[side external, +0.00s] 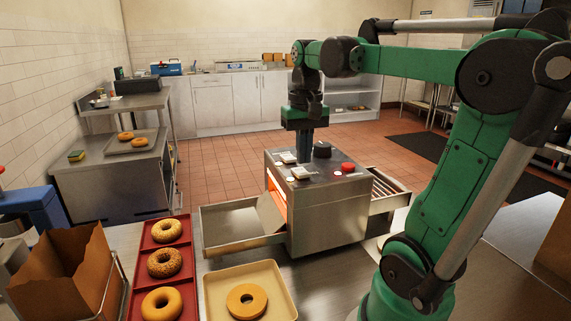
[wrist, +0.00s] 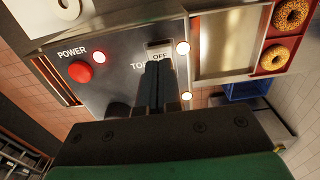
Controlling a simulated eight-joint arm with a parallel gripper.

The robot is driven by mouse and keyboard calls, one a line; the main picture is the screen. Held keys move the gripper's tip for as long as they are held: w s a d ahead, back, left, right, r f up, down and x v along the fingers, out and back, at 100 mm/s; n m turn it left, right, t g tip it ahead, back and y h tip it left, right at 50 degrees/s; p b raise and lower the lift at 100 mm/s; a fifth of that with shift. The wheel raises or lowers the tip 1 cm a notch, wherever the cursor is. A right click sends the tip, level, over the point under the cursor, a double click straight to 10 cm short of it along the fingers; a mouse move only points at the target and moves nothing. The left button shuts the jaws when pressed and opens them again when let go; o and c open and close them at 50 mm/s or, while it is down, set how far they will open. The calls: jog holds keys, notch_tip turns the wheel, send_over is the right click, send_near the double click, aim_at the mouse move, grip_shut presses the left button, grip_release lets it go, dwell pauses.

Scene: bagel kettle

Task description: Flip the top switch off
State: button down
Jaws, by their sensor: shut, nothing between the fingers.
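The top switch (wrist: 158,51) is a pale plate marked OFF on the machine's (side external: 330,212) steel top panel. The fingertips partly cover it and its label TOP (wrist: 136,66) in the wrist view. My gripper (side external: 305,160) is shut and empty, pointing down at the panel. In the wrist view its fingertips (wrist: 158,64) reach the switch's edge; I cannot tell whether they touch. The lever's position is unclear.
A red power button (side external: 347,167) and a black knob (side external: 322,149) stand on the panel. Two small lights (wrist: 183,47) glow beside the switches. A chute tray (side external: 235,228) juts out left. A beige tray (side external: 219,290) with a bagel and a red tray (side external: 150,244) with several bagels stand nearby.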

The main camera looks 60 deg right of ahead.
jog(key=shift+f, duration=1.15)
dwell(0.8)
jog(key=shift+r, duration=3.5)
